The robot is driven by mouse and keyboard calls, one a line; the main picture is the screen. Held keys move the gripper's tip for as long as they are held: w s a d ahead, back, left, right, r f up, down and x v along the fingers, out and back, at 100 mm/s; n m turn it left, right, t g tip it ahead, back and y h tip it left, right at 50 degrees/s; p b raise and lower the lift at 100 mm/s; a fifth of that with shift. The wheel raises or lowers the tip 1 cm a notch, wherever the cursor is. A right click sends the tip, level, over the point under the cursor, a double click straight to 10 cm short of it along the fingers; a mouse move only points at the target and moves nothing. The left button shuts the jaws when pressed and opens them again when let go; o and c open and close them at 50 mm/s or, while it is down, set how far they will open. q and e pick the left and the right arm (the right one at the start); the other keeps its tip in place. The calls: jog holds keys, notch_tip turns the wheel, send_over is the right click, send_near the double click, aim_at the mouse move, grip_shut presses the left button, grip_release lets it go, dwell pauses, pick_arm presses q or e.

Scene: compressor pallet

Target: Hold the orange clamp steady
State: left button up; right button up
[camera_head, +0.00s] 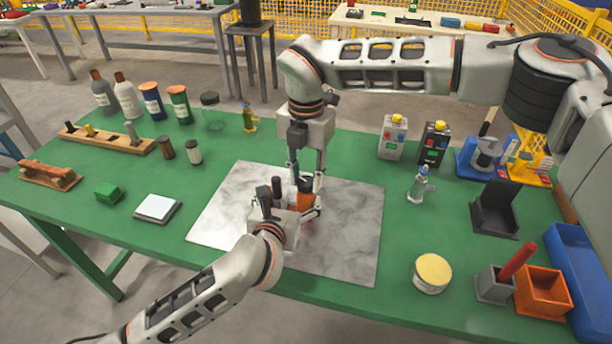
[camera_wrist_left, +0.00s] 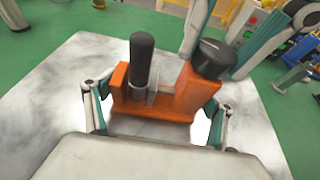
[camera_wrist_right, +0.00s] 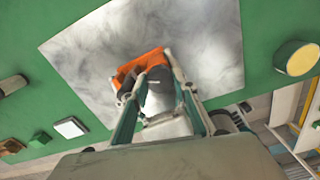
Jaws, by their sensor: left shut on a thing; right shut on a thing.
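The orange clamp (camera_head: 305,199) stands on the grey metal sheet (camera_head: 235,205), partly hidden by both grippers in the head view. In the left wrist view, the clamp (camera_wrist_left: 183,100) has an orange body, an upright black handle (camera_wrist_left: 142,58) and a black knob (camera_wrist_left: 212,60). My left gripper (camera_wrist_left: 160,100) is shut on the orange body, one finger on each side. My right gripper (camera_head: 306,178) comes down from above. In the right wrist view, its fingers flank the dark knob (camera_wrist_right: 159,76), beside the orange body (camera_wrist_right: 138,66), and it is shut on the clamp there.
A round yellow-lidded tin (camera_head: 432,272) stands right of the sheet. Bottles (camera_head: 125,95) and jars stand at the back left. The sheet's left part is clear.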

aim_at(306, 181)
pick_arm(q)
jog(key=shift+f, duration=0.1)
pick_arm(e)
jog(key=m, duration=0.6)
jog(key=shift+w+d+m, duration=0.1)
jog(key=shift+m, duration=0.2)
jog(key=m, duration=0.5)
jog(key=shift+m, duration=0.3)
jog(key=o, duration=1.1)
jog(key=shift+r, duration=0.1)
notch_tip(306, 181, up, 12)
